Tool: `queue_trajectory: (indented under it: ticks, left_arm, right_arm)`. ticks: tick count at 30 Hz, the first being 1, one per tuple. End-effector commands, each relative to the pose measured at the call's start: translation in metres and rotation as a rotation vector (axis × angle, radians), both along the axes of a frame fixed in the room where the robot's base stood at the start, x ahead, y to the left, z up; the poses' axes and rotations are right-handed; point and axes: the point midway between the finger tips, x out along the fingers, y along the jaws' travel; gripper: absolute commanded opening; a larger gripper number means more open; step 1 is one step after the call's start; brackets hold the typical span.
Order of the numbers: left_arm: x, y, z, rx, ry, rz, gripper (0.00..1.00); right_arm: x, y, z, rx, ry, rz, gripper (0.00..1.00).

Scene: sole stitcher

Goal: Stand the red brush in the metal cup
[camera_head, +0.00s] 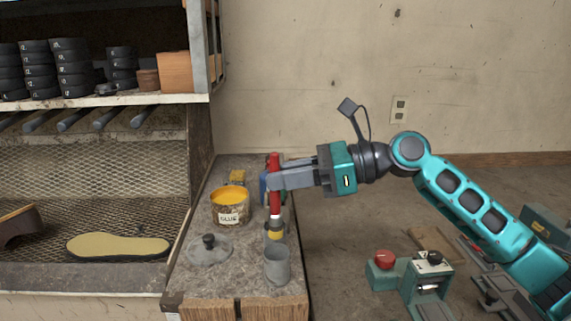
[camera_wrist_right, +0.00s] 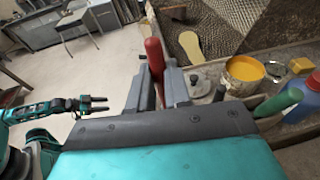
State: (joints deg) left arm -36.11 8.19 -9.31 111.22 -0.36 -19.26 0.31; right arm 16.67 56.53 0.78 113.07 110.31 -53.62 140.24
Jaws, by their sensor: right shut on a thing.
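The red brush (camera_head: 275,195) is upright, red handle up, with its pale band and yellowish lower end pointing down. My right gripper (camera_head: 274,181) is shut on its handle; the handle also shows between the fingers in the right wrist view (camera_wrist_right: 153,55). The grey metal cup (camera_head: 277,268) stands upright at the bench's front right. The brush's lower end appears just above and behind the cup's rim; the exact gap cannot be told. The cup is not clearly visible in the wrist view. My left gripper (camera_wrist_right: 97,103) is empty, fingers apart, away from the bench.
A yellow glue pot (camera_head: 230,207) and a round grey lid (camera_head: 209,250) lie left of the brush. A blue bottle (camera_wrist_right: 300,114), a green handle (camera_wrist_right: 278,102) and a yellow block (camera_head: 237,176) are close by. A shelf rack stands left of the bench.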

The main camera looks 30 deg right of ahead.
Motion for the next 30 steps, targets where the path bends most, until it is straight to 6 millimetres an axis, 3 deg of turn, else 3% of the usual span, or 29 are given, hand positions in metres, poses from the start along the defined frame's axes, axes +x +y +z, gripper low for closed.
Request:
queue_trajectory:
  ticks: [19, 27, 30]
  left_arm:
    - [0.004, 0.000, 0.002, 0.000, -0.008, 0.000, 0.53]
    - [0.005, 0.000, -0.021, 0.000, -0.010, -0.001, 0.53]
    - [0.005, 0.000, -0.022, 0.000, -0.008, 0.000, 0.53]
  right_arm:
    - [0.000, 0.000, -0.046, 0.001, 0.002, -0.002, 0.00]
    - [0.000, 0.000, -0.064, -0.001, -0.002, -0.001, 0.00]
    - [0.000, 0.000, -0.066, 0.000, 0.000, -0.001, 0.00]
